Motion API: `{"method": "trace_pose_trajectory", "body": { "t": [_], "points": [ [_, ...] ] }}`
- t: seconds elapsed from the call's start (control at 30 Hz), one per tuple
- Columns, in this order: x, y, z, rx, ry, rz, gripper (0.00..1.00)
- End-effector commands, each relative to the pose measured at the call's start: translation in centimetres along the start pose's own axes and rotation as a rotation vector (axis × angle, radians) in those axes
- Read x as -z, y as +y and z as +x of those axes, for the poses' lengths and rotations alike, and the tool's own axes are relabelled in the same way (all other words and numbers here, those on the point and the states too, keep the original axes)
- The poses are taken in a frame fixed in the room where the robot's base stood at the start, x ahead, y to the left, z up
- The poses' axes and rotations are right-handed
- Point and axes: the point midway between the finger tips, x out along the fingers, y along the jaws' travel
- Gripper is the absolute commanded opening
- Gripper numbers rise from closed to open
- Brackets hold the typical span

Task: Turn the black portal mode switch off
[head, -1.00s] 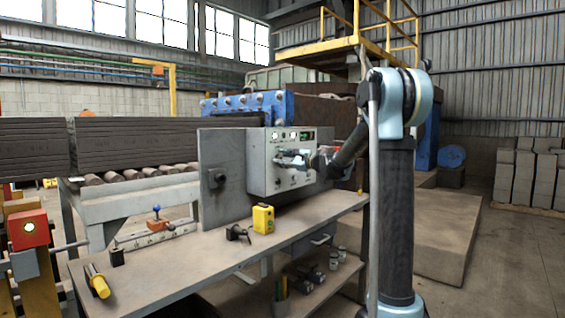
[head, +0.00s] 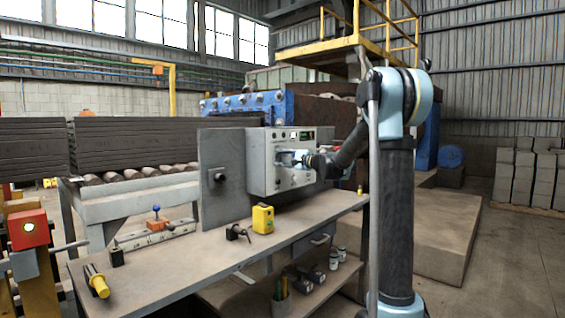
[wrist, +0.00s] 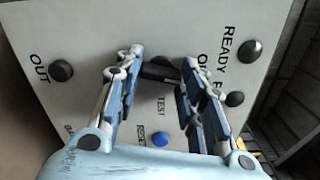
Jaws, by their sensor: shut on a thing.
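The black switch (wrist: 161,72) shows in the wrist view as a dark bar lying crosswise between my fingers, on a light grey panel (wrist: 95,25). My gripper (wrist: 163,66) is shut on it, one blue finger at each end. The fingers hide its ends and part of the lettering, so I cannot read its setting. In the head view, my gripper (head: 289,158) is at the front of the grey control box (head: 257,167), and the switch is hidden behind it.
The panel also has a knob marked OUT (wrist: 61,70), a knob by READY (wrist: 250,50), another dark knob (wrist: 235,99) and a blue button (wrist: 159,139). Below the box, a yellow device (head: 263,219) stands on the workbench (head: 190,270).

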Motion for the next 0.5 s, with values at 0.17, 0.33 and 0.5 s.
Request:
{"method": "trace_pose_trajectory", "body": {
  "t": [0.17, 0.33, 0.5],
  "points": [
    [-0.06, 0.2, -0.1, -0.002, -0.001, -0.117, 0.12],
    [-0.05, 0.23, -0.13, -0.003, -0.001, -0.194, 0.13],
    [-0.03, 0.26, -0.16, -0.003, -0.001, -0.237, 0.13]
  ]
}}
